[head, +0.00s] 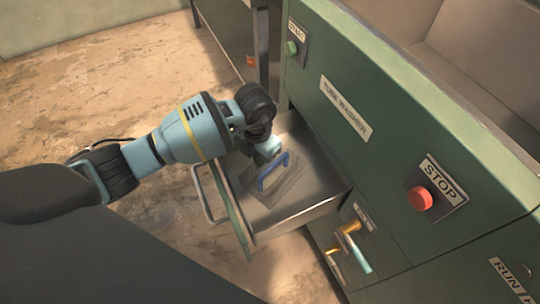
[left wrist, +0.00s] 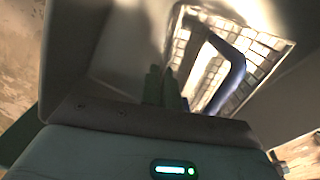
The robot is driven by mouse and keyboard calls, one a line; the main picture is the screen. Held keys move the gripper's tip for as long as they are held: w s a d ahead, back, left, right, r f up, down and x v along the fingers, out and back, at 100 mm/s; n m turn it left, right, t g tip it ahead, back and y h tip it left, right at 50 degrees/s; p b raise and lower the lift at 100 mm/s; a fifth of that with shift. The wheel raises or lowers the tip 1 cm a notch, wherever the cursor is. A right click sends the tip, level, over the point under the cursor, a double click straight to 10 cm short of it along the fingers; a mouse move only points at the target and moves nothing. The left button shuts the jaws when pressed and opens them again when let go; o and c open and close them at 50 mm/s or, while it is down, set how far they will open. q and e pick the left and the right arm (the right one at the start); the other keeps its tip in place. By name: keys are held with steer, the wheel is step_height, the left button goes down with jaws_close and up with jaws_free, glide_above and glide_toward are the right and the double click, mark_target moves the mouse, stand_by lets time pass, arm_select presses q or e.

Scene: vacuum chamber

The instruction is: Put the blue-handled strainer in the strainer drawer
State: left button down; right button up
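The blue-handled strainer (head: 272,168) lies in the open strainer drawer (head: 308,200), its flat mesh on the drawer's bottom and its handle upward. In the left wrist view, the strainer (left wrist: 238,72) shows its pale grid and blue handle at the right. My left gripper (head: 268,148) is over the drawer, just behind the handle. Its two dark fingers (left wrist: 164,88) are close together with nothing visible between them, and the handle is beside them, apart. The fingertips are small in the head view. My right gripper is not in view.
The drawer projects from a green machine front, with a bar handle (head: 205,196) on its outer side. A metal table (head: 236,30) stands behind.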

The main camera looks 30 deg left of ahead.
arm_select(q)
steer(key=shift+w+d+f+b, duration=0.35)
steer(key=shift+w+d, duration=0.2)
steer(key=shift+w, duration=0.1)
steer(key=shift+w+d+f+b, duration=0.2)
steer(key=shift+w+d+b, duration=0.15)
steer(key=shift+w+d, duration=0.2)
steer(key=shift+a+f, duration=0.1)
steer(key=shift+f, duration=0.05)
steer(key=c, duration=2.1)
jaws_free()
steer(key=shift+f, duration=0.1)
steer(key=o, duration=0.5)
steer(key=shift+c, duration=0.2)
